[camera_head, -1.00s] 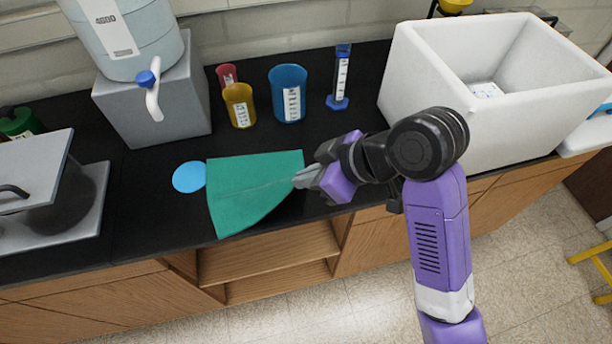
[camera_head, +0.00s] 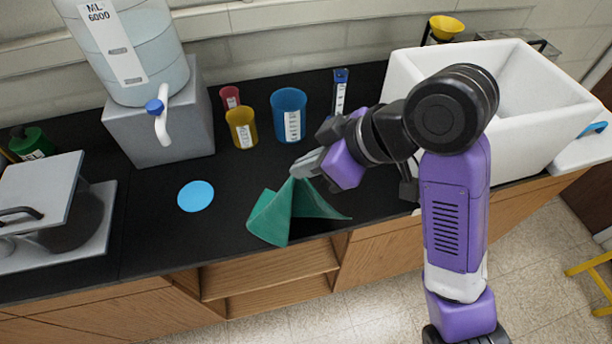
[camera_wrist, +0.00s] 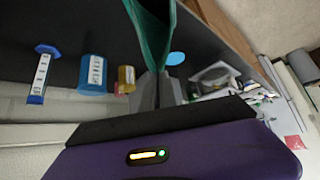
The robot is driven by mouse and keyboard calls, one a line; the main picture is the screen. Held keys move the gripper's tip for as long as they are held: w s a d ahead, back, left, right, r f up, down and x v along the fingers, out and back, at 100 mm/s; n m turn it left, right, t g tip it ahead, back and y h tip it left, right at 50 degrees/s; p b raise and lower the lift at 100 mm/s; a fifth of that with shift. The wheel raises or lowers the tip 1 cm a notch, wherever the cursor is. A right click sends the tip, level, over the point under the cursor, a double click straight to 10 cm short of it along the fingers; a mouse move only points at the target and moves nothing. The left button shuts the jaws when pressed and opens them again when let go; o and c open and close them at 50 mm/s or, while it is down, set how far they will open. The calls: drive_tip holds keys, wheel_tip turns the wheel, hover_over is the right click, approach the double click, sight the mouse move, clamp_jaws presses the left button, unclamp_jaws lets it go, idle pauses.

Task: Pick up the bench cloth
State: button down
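The green bench cloth (camera_head: 283,213) hangs in folds from my gripper (camera_head: 302,170) above the front part of the black counter. Its upper point is pinched between the fingertips, and its lower edges spread near the counter's front edge; I cannot tell whether they still touch the counter. In the wrist view the cloth (camera_wrist: 152,35) runs up and away from the closed fingers of my gripper (camera_wrist: 157,80).
A flat blue disc (camera_head: 195,196) lies left of the cloth. Behind stand a yellow beaker (camera_head: 242,128), a red beaker (camera_head: 230,97), a blue beaker (camera_head: 288,115) and a blue-based cylinder (camera_head: 340,95). A white sink basin (camera_head: 545,125) is right, a water jug (camera_head: 135,60) left.

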wheel_tip(320, 180, up, 18)
idle(0.6)
